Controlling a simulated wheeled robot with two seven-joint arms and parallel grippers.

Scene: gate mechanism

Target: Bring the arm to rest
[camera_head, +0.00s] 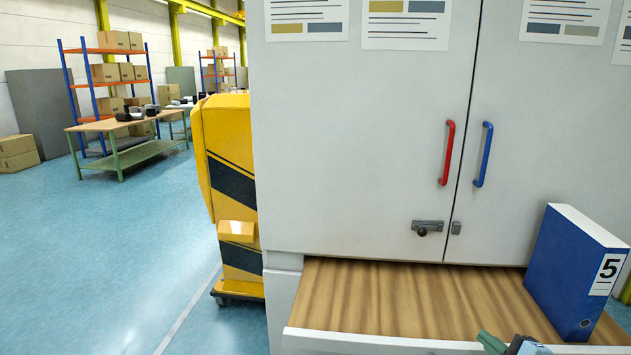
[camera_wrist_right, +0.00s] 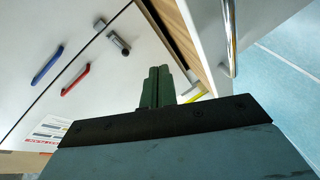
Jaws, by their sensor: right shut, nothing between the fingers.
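My right gripper (camera_head: 490,342) shows at the bottom edge of the head view, in front of the white front rim of the pulled-out drawer. In the right wrist view its green fingers (camera_wrist_right: 157,87) are together with nothing between them. The grey cabinet (camera_head: 360,150) stands ahead with both doors closed. The left door has a red handle (camera_head: 447,153) and a sliding latch (camera_head: 428,226); the right door has a blue handle (camera_head: 483,155). The gripper appears apart from the handles and latch. My left gripper is out of view.
The drawer (camera_head: 390,300) has a wood-grain bottom, and a blue binder marked 5 (camera_head: 570,265) stands upright at its right. A metal bar handle (camera_wrist_right: 231,40) is on the drawer front. A yellow machine (camera_head: 232,180) stands left of the cabinet.

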